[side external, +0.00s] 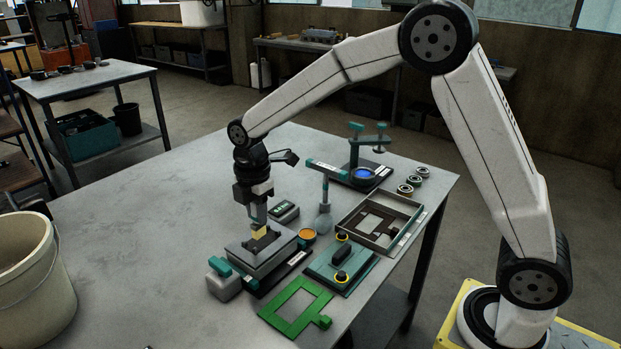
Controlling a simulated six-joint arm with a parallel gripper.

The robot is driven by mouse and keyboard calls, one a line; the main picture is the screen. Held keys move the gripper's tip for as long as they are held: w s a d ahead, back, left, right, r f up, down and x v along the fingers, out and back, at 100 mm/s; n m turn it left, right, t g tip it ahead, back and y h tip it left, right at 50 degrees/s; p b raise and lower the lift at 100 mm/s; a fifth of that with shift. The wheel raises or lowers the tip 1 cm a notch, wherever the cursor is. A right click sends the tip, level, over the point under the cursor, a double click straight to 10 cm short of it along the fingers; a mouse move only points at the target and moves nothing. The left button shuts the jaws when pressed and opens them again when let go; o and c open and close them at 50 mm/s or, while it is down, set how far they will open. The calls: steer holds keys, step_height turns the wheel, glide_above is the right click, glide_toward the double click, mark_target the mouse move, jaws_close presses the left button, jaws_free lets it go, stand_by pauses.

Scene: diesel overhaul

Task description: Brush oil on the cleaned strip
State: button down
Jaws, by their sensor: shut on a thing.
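My gripper (257,206) points down over the grey block fixture (264,262) near the middle of the bench. It is shut on a brush, whose pale yellow end (259,232) hangs just above or against the fixture's top; I cannot tell if they touch. The strip cannot be made out clearly; the brush end and the fixture's top are small here. A small round cup with orange contents (308,235), perhaps the oil, stands right of the fixture.
A green frame (286,318) lies in front. The left bench is mostly clear.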

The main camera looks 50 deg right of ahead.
steer(key=d+f, duration=0.3)
steer(key=d, duration=1.3)
steer(key=shift+f, duration=0.2)
steer(key=shift+f, duration=0.15)
steer(key=shift+f, duration=2.85)
steer(key=shift+f, duration=0.65)
steer(key=shift+r, duration=0.1)
step_height(320, 180, up, 7)
stand_by(1.3)
steer(key=shift+s, duration=0.1)
stand_by(0.6)
